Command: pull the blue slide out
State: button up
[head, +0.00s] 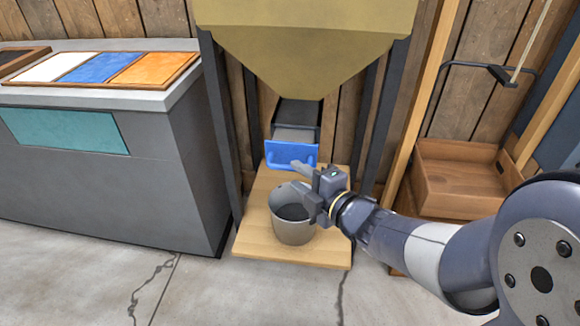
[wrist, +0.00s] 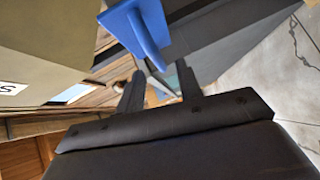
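The blue slide (head: 291,155) has a blue front plate with a small handle and sits at the mouth of a dark chute (head: 297,114) under the yellow hopper (head: 305,40). A grey surface shows just behind the plate. My gripper (head: 299,177) is just in front of and slightly below the plate, over the bucket.
A grey bucket (head: 293,232) with dark contents or shadow inside stands on a wooden board (head: 256,218) below the slide. Dark hopper legs (head: 219,125) flank it. The front floor is clear.

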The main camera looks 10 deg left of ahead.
aim_at(288, 166)
jog(key=f+p+v, duration=0.1)
jog(key=v, duration=0.5)
jog(key=shift+r, duration=0.45)
jog(key=b+x, duration=0.2)
jog(key=x, duration=0.9)
jog(key=shift+w+b, duration=0.1)
jog(key=shift+b, duration=0.3)
jog(key=shift+w+d+r, duration=0.1)
jog(key=shift+w+r, duration=0.05)
jog(key=shift+w, duration=0.2)
